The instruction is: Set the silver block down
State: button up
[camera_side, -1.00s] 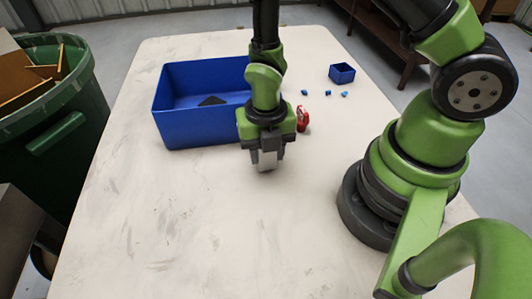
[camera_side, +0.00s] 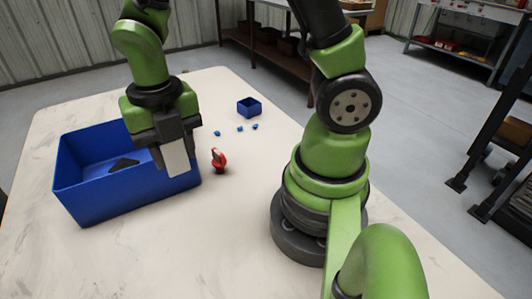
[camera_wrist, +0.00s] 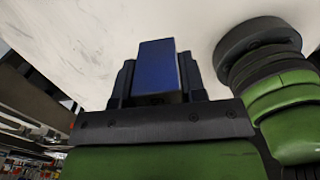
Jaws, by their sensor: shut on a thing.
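The silver block (camera_side: 176,158) is held upright in my gripper (camera_side: 174,146), which is shut on it. In the side view the block overlaps the right end of the blue bin (camera_side: 125,195); I cannot tell whether it is over the bin or in front of it. In the wrist view the block (camera_wrist: 157,68) sticks out between the fingers and looks dark blue, perhaps from shade or reflection. Its lower end appears clear of the table (camera_side: 240,220).
A dark flat piece (camera_side: 123,163) lies inside the bin. A red object (camera_side: 219,160) stands just right of the bin. Several small blue bits and a small blue box (camera_side: 249,107) lie farther back. The front middle of the table is clear.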

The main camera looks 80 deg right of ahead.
jog(key=shift+r, duration=0.85)
jog(key=s+d+m, duration=0.5)
jog(key=d+m, duration=0.4)
jog(key=d, duration=0.3)
jog(key=s+d+m, duration=0.5)
jog(key=d+m, duration=0.5)
jog(key=d, duration=0.2)
notch_tip(320, 180, down, 15)
jog(key=shift+f, duration=0.2)
